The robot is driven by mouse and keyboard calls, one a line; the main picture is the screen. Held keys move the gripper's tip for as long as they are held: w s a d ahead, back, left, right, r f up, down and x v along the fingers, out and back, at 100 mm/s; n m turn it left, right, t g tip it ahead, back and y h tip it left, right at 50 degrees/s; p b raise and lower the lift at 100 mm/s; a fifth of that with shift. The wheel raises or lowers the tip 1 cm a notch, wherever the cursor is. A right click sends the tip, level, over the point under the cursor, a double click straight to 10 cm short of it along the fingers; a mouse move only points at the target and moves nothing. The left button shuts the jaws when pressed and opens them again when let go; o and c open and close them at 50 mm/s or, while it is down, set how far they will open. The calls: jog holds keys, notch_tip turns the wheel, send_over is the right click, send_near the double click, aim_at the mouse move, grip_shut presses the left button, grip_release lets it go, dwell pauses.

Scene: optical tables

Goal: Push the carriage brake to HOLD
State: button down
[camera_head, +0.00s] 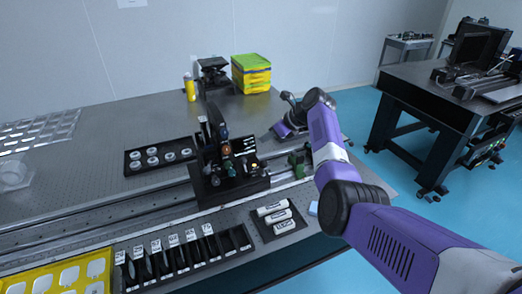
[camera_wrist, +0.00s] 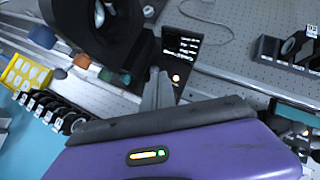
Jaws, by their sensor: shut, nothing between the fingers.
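The black carriage (camera_head: 230,184) sits on the long rail in the middle of the table, with several coloured knobs on it. Its label panel (camera_wrist: 183,44) shows in the wrist view with small white text that I cannot read. In the head view my gripper (camera_head: 270,136) is behind and right of the carriage.
The rail (camera_head: 100,222) runs across the table. A row of black slotted holders (camera_head: 185,258) and a tray of white cylinders (camera_head: 278,218) lie in front. A tray of rings (camera_head: 160,156), a yellow bottle (camera_head: 190,88) and yellow-green boxes (camera_head: 251,74) are behind.

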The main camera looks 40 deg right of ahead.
jog(key=shift+s+d+r+b, duration=0.15)
jog(key=shift+d+r, duration=0.2)
jog(key=shift+r, duration=0.5)
jog(key=shift+w+d+r+b, duration=0.15)
jog(key=shift+d+r, duration=0.2)
jog(key=shift+r, duration=0.5)
jog(key=shift+s, duration=0.1)
